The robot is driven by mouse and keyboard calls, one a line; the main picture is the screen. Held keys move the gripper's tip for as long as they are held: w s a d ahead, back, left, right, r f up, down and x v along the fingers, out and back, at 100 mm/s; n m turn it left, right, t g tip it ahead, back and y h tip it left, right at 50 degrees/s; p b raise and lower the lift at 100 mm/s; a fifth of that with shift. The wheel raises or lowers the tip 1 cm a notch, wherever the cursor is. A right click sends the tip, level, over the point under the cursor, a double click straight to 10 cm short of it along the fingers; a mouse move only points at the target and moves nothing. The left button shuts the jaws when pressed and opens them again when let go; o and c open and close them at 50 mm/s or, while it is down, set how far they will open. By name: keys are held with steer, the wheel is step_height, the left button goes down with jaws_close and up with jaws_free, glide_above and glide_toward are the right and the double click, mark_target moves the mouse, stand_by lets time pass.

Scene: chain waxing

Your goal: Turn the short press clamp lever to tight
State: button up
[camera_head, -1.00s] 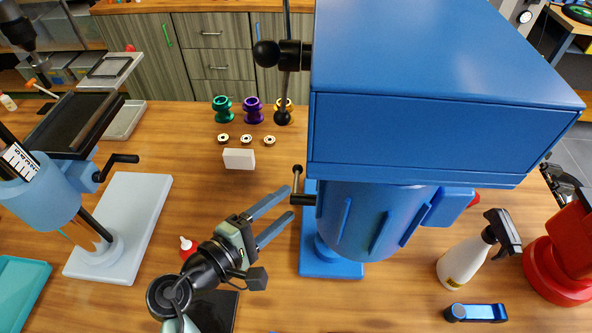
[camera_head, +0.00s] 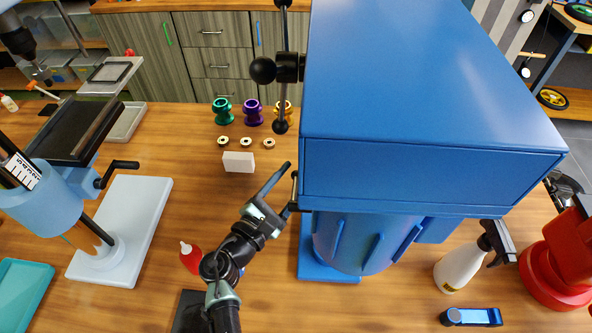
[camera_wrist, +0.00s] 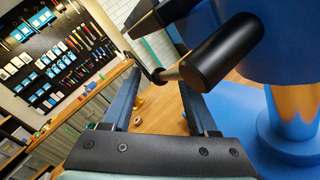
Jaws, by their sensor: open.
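The blue press (camera_head: 430,165) stands at the centre right, with a big box head over a ribbed column. Its clamp lever (camera_head: 294,186), a thin metal rod from a black hub, sticks out at the column's left side under the head. In the wrist view the black hub (camera_wrist: 222,50) is large at upper right, and the lever's rod runs left from it to a small dark knob. My gripper (camera_head: 286,188) is open beside the lever, its fingertips reaching either side of the rod. The wrist view shows the open gripper (camera_wrist: 158,78) empty, with the knob beyond the fingertips. I cannot tell whether a finger touches the rod.
A light blue drill press (camera_head: 50,195) stands at left. Colored hubs (camera_head: 253,111), small rings and a white block (camera_head: 239,162) lie behind my gripper. A red bottle (camera_head: 190,258) is left of my arm. A spray bottle (camera_head: 462,265) stands at right.

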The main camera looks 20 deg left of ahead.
steer(key=shift+x, duration=1)
jaws_close()
stand_by(0.8)
